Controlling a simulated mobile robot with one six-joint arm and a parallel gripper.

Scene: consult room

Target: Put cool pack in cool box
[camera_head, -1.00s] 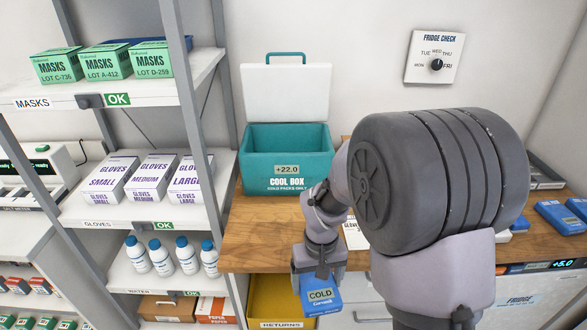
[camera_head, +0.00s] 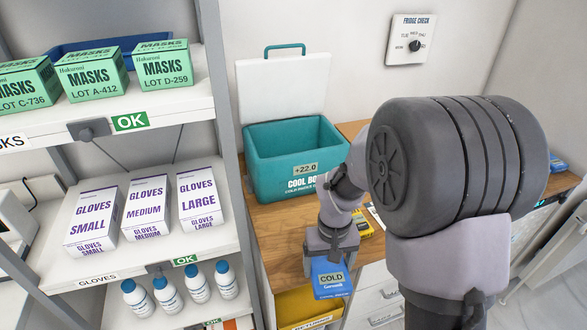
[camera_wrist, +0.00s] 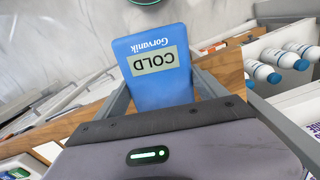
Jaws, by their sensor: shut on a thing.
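My gripper (camera_head: 331,260) is shut on a blue cool pack (camera_head: 331,287) labelled COLD, which hangs down in front of the counter's front edge. In the wrist view the cool pack (camera_wrist: 157,85) sits between the two fingers of my gripper (camera_wrist: 160,90). The teal cool box (camera_head: 283,165) stands on the wooden counter, behind and left of my gripper. Its white lid (camera_head: 283,90) is open, tilted up against the wall. The box reads +22.0. The visible inside looks empty; my arm covers part of its right front.
A shelf rack (camera_head: 225,130) stands close on the left, with mask boxes, glove boxes (camera_head: 147,205) and water bottles (camera_head: 196,283). A yellow returns bin (camera_head: 308,306) is below the cool pack. A yellow object (camera_head: 365,230) lies on the counter (camera_head: 275,225) beside my arm.

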